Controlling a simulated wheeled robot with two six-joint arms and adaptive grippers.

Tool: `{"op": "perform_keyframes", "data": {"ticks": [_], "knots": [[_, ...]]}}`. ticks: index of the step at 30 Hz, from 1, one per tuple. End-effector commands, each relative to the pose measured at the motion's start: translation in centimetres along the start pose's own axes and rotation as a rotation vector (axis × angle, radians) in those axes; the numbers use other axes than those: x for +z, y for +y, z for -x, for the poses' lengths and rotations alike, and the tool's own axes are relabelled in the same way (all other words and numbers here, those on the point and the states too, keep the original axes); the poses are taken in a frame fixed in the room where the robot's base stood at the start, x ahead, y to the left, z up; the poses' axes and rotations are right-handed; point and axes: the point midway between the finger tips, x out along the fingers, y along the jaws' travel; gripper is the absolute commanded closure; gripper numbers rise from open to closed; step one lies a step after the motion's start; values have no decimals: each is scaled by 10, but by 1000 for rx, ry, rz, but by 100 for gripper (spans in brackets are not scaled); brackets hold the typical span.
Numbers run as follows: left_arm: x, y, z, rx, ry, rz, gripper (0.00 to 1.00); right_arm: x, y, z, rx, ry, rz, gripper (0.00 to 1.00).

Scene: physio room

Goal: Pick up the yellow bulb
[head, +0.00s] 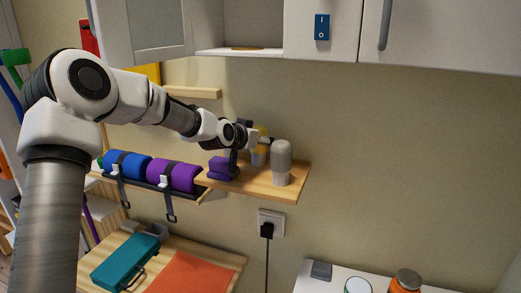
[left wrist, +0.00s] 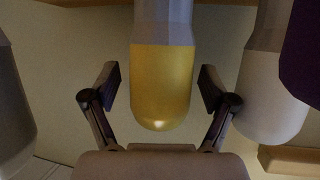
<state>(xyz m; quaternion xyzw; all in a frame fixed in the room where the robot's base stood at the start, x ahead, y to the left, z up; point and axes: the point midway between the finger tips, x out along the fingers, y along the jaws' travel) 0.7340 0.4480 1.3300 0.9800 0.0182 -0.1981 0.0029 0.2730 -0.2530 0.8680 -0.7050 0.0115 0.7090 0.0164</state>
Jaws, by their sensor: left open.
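The yellow bulb (head: 262,131) stands on the small wooden wall shelf (head: 290,193), partly hidden behind my left gripper (head: 256,140) in the head view. In the left wrist view, the yellow bulb (left wrist: 162,85) shows its rounded yellow end downward and a grey base at the top, so this view looks upside down. My left gripper (left wrist: 162,95) is open, one finger on each side of the bulb, with visible gaps. Whether the fingertips reach past the bulb is unclear. My right gripper is not in view.
A grey-white bulb (head: 281,160) stands close on the right. Purple blocks (head: 222,168) lie at the shelf's left. Blue (head: 130,164) and purple (head: 173,176) rolls sit on a strapped rack further left. A cabinet (head: 430,35) hangs above. A plugged socket (head: 271,223) is below.

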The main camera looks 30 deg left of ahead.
Motion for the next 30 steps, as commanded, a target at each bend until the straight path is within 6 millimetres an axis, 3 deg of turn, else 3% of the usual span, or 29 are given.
{"op": "perform_keyframes", "data": {"ticks": [6,12,23,26,29,30], "knots": [[0,0,-1,0,0,3,19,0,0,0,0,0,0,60],[0,0,0,0,0,3,90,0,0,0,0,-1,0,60],[-5,0,2,0,-1,1,90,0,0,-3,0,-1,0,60],[-22,0,9,-1,5,2,90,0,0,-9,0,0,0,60],[-50,0,20,-1,5,3,90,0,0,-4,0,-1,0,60],[-65,0,27,-1,2,2,90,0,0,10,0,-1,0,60]]}}
